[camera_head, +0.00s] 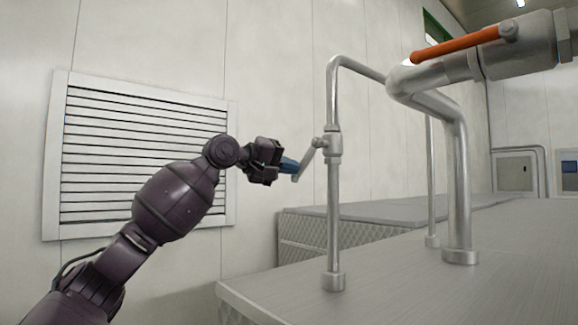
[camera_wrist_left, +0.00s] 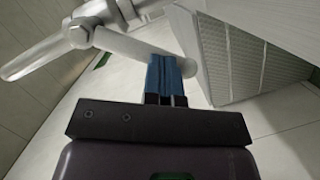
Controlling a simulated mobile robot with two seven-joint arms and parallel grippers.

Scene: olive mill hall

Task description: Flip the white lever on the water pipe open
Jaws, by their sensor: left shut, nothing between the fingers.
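The white lever (camera_head: 306,162) sits on a valve partway up the thin vertical water pipe (camera_head: 333,225). It slants down and to the left from the valve. In the left wrist view the lever (camera_wrist_left: 130,48) runs from the valve (camera_wrist_left: 79,32) to just beyond my fingertips. My left gripper (camera_head: 290,165) is shut and empty, its blue fingertips at the lever's lower half. In the left wrist view the fingertips (camera_wrist_left: 166,75) overlap the lever near its free end; I cannot tell whether they touch it. My right gripper is not in view.
An orange handle (camera_head: 455,47) sits on a thicker pipe (camera_head: 457,185) at upper right. Both pipes stand on a grey metal surface (camera_head: 400,270). A louvred vent (camera_head: 58,160) is on the wall behind my left arm. Open space lies left of the thin pipe.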

